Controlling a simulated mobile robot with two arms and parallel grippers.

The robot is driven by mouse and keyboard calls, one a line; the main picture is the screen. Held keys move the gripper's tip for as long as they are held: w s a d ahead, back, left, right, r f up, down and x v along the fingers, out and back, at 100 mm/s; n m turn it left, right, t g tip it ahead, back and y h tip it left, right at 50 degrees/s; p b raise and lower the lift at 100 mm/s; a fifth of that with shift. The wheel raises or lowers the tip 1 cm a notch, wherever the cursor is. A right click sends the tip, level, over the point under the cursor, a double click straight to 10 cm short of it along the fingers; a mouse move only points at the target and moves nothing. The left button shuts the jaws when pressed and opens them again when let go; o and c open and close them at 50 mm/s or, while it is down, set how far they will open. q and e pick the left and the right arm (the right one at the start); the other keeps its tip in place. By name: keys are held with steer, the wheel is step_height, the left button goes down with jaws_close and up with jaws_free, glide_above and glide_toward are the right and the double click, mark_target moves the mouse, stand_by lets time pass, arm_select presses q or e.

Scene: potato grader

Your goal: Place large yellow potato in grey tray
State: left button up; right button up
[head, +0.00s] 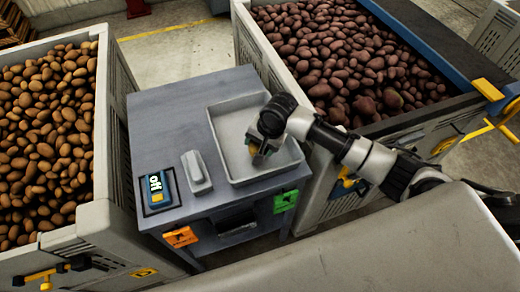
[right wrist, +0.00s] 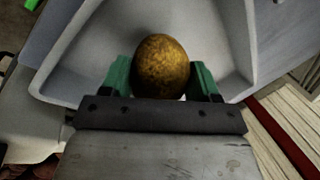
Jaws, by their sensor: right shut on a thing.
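My right gripper (head: 262,150) is over the grey tray (head: 226,122) on the grey table in the head view. In the right wrist view my right gripper (right wrist: 162,82) has green fingers on both sides of a yellow-brown potato (right wrist: 162,62) and is shut on it. The grey tray (right wrist: 205,30) lies below and beyond the potato in that view. I cannot tell whether the potato touches the tray floor. In the head view the potato is mostly hidden by the gripper. The rest of the tray that shows is empty. My left gripper is not in view.
A crate of brown potatoes (head: 100,130) stands at the left, and a crate of reddish potatoes (head: 262,48) at the back right. On the grey table (head: 160,115) are a blue device reading "off" (head: 157,188) and a light grey block (head: 196,172). Orange (head: 180,237) and green (head: 286,201) tags hang at its front.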

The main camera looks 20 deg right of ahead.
steer(key=shift+f, duration=2)
steer(key=shift+f, duration=0.1)
steer(key=o, duration=1)
steer(key=v, duration=1.2)
steer(key=shift+a, duration=0.1)
